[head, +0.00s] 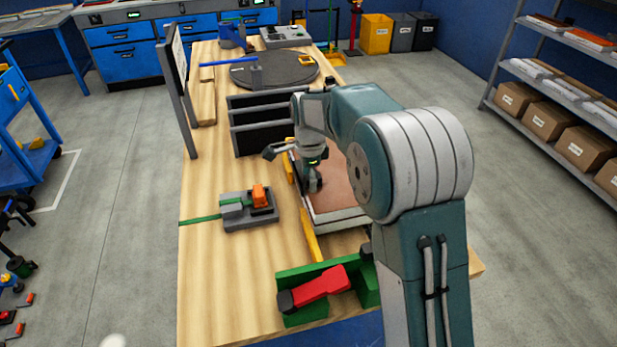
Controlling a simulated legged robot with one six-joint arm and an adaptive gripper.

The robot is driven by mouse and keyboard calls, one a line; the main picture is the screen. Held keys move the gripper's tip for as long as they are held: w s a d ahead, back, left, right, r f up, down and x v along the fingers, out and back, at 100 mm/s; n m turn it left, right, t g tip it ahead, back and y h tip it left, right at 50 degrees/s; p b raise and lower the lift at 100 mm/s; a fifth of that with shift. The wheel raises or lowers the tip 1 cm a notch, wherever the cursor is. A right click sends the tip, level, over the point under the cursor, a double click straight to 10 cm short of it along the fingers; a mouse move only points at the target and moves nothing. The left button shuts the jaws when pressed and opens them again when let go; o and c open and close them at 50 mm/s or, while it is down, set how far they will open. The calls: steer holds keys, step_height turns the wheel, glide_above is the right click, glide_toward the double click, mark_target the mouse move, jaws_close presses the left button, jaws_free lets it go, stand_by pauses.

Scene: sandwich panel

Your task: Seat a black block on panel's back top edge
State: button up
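The panel (333,216) lies flat on the wooden bench, with a brown upper face and a pale rim. My arm covers much of its right side and back. My gripper (313,187) points down over the panel's left part; its fingers are small and dark, so their opening and any contact with the panel are unclear. A black rack-like stack with light edges (262,126) stands behind the panel, to the left of my wrist. I cannot make out a separate black block for certain, nor one in the gripper.
Yellow strips (310,238) lie along the panel's left side. A grey fixture with an orange piece (259,196) sits left of it. A green holder with a red tool (321,288) is in front. A dark round turntable (275,70) is behind. The bench's left front is clear.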

step_height(320, 180, up, 12)
stand_by(0.6)
